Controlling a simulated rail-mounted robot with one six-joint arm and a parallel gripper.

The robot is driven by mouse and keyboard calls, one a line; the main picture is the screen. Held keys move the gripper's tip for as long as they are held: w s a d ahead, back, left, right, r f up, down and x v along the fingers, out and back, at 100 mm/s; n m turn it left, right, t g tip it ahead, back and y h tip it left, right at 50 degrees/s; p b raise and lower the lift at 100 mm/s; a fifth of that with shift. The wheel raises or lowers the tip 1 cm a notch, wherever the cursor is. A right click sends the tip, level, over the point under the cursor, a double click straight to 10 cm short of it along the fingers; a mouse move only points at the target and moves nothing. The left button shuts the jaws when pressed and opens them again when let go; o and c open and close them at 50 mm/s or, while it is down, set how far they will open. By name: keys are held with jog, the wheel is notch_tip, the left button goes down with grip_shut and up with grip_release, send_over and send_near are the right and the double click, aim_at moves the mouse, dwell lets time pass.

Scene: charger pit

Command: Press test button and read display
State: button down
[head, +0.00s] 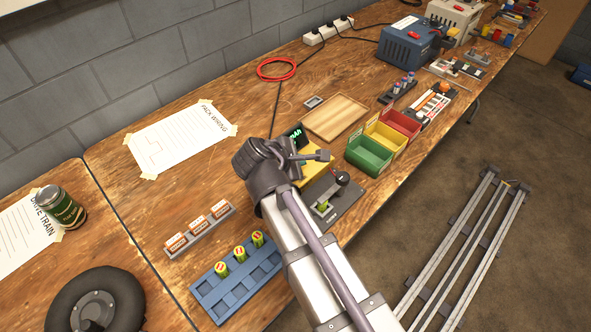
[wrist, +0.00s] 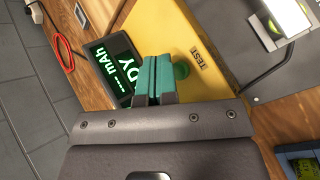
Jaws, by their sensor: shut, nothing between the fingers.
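The yellow tester (head: 321,171) stands on the bench in the head view, partly hidden behind my arm. In the wrist view its yellow top (wrist: 215,75) fills the middle, with a TEST label (wrist: 199,59). The round green test button (wrist: 182,70) is close beside my fingertips, partly hidden by them; I cannot tell whether they touch. The dark display (wrist: 112,66) shows green text, "---- mAh" and letters ending in "DY"; the rest is covered by my gripper. My gripper (wrist: 154,76) is shut and empty, its teal fingers over the tester. The display also shows in the head view (head: 294,133).
A grey fixture with a black knob (head: 342,179) stands beside the tester. Green (head: 370,155), yellow and red bins sit at the right, with a wooden tray (head: 335,117) behind. A blue battery rack (head: 225,295) is at the front. Bare bench lies left of the tester.

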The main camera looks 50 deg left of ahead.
jog(key=shift+f+b, duration=0.45)
jog(key=shift+f+b, duration=0.4)
dwell(0.6)
jog(key=shift+r, duration=0.15)
jog(key=shift+r+p, duration=0.75)
jog(key=shift+p, duration=0.1)
notch_tip(320, 180, up, 5)
jog(key=p, duration=0.5)
dwell(0.5)
